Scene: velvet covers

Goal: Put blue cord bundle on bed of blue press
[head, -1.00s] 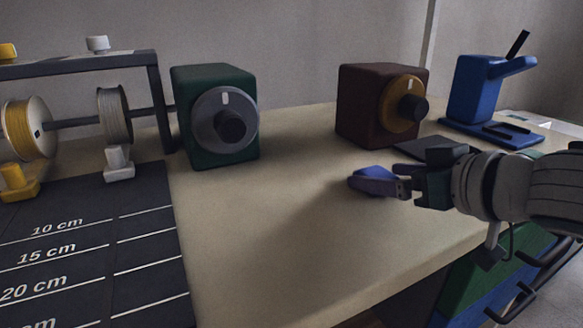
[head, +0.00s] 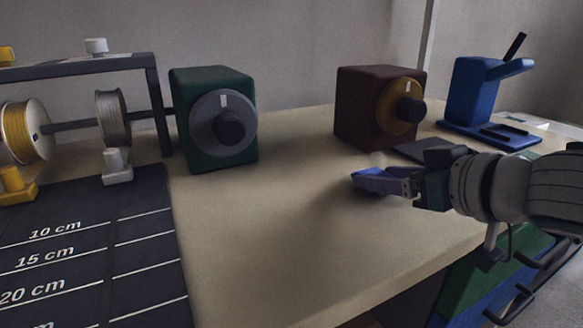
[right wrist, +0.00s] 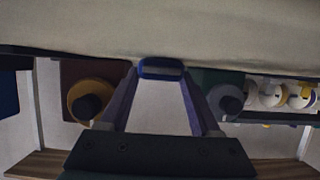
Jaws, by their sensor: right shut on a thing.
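My right gripper (head: 380,182) reaches in from the right, above the front right part of the table, pointing left. It is shut on the blue cord bundle (head: 364,178), which is a small blue patch at the fingertips. In the right wrist view, the bundle (right wrist: 160,68) is a blue loop between the tips of the two fingers. The blue press (head: 472,92) stands at the back right, with a dark lever on top. Its flat blue bed (head: 470,128) carries a dark piece and is beyond and to the right of the gripper. My left gripper is not in view.
A dark red box (head: 365,110) with an orange dial stands left of the press, a dark flat pad (head: 420,151) in front. A green box (head: 205,140) with a grey dial, a spool rack (head: 160,100) and a black measuring mat (head: 120,240) are left. The table middle is clear.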

